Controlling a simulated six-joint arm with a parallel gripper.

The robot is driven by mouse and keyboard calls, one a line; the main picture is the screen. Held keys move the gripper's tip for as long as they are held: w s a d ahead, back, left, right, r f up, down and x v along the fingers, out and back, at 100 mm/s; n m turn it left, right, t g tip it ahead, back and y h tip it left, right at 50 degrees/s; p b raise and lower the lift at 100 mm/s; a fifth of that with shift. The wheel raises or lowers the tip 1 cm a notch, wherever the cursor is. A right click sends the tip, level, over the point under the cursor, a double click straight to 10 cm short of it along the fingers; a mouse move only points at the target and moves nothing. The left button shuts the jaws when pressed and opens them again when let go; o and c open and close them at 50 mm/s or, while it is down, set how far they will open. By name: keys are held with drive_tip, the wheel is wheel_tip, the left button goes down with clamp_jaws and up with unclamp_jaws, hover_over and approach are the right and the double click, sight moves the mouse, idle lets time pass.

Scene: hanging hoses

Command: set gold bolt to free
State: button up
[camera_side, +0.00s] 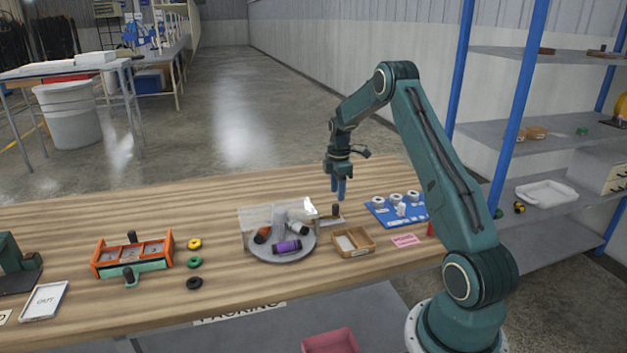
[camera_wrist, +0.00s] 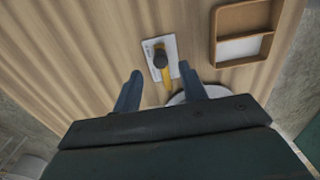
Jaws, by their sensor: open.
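The gold bolt (camera_wrist: 166,78) is a short yellow bar on a small white plate (camera_wrist: 172,46) with a dark upright knob (camera_wrist: 159,58). In the wrist view, the bar runs from the knob down toward the pale rim of a round disc. In the side view, the dark knob (camera_side: 335,210) stands at the right of the grey disc (camera_side: 283,258). My gripper (camera_side: 339,197) is open and empty, pointing down just above the knob. In the wrist view, the fingers of my gripper (camera_wrist: 160,73) are spread either side of the bolt, apart from it.
The disc carries a purple-banded cylinder (camera_side: 287,247) and other cylinders, with a clear panel (camera_side: 258,218) behind. A wooden tray (camera_side: 353,242) lies at the front right of the bolt. A blue board (camera_side: 385,215) with white rings stands further right. An orange rack (camera_side: 131,256) is at left.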

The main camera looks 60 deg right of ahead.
wheel_tip(320, 180, up, 8)
idle(0.4)
drive_tip(key=shift+f, duration=0.1)
drive_tip(key=s+a+r+m+t+h, duration=0.1)
drive_tip(key=s+a+r+m, duration=0.1)
drive_tip(key=a+r, duration=0.8)
drive_tip(key=s+a+r+m+t, duration=0.2)
drive_tip(key=a+r, duration=0.4)
drive_tip(key=a, duration=0.8)
drive_tip(key=s+a+f+m+t+y, duration=0.1)
drive_tip(key=s+a+m, duration=0.4)
drive_tip(key=s+a, duration=0.9)
drive_tip(key=s+t, duration=0.1)
drive_tip(key=s, duration=0.2)
drive_tip(key=shift+s+a+t, duration=0.3)
drive_tip(key=shift+s+a, duration=0.1)
